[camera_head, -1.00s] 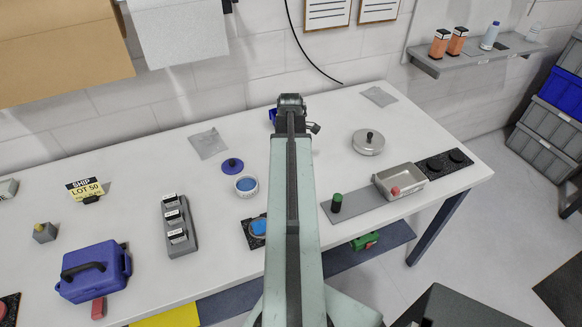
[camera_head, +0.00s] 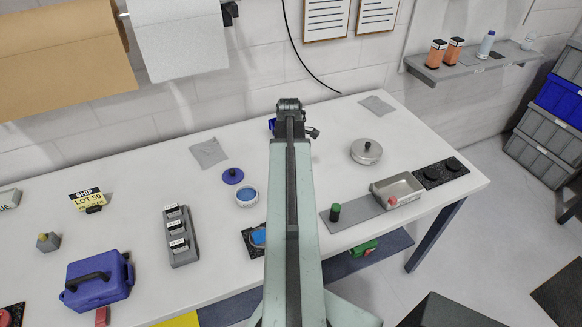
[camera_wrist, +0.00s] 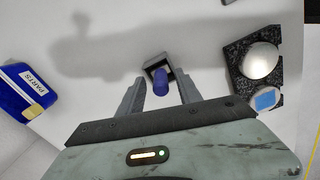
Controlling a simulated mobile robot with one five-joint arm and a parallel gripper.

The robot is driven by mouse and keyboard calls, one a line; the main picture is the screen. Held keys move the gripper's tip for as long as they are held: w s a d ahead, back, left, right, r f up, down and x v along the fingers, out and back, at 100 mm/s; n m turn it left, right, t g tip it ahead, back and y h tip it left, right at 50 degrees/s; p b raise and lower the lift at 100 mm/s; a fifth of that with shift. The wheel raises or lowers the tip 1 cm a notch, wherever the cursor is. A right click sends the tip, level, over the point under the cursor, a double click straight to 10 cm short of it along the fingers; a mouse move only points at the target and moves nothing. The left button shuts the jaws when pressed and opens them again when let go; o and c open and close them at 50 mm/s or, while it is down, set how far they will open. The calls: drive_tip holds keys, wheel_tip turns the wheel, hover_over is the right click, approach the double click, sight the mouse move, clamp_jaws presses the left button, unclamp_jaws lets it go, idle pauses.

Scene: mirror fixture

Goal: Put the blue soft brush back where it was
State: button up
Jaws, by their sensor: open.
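In the wrist view, a short blue upright piece (camera_wrist: 159,82), which looks like the brush, stands in or in front of a small dark square frame (camera_wrist: 152,66). Its bristles cannot be made out. My gripper (camera_wrist: 161,88) is open, with one finger on each side of the blue piece and visible gaps to both.
A blue PARTS bin (camera_wrist: 27,90) and a black pad (camera_wrist: 237,50) with a silver dome (camera_wrist: 262,60) flank my gripper. A bowl (camera_head: 247,197), blue lid (camera_head: 233,176), blue case (camera_head: 97,280), metal lid (camera_head: 366,151) and metal tray (camera_head: 398,190) stand on the table.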

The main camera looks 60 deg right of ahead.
wheel_tip(320, 180, up, 10)
drive_tip(key=p, duration=0.8)
drive_tip(key=shift+f, duration=0.25)
drive_tip(key=shift+w+a, duration=0.15)
drive_tip(key=shift+w, duration=0.05)
drive_tip(key=w+a+m, duration=0.2)
drive_tip(key=w+a, duration=1)
drive_tip(key=w+a+m, duration=0.2)
drive_tip(key=w+a, duration=0.1)
drive_tip(key=a, duration=0.9)
drive_tip(key=w+a+m, duration=0.2)
drive_tip(key=w+a, duration=0.1)
drive_tip(key=a, duration=1)
drive_tip(key=w+a+m, duration=0.1)
drive_tip(key=w+a, duration=0.2)
drive_tip(key=a, duration=0.9)
drive_tip(key=shift+w+a+m, duration=0.35)
drive_tip(key=shift+w+m, duration=0.05)
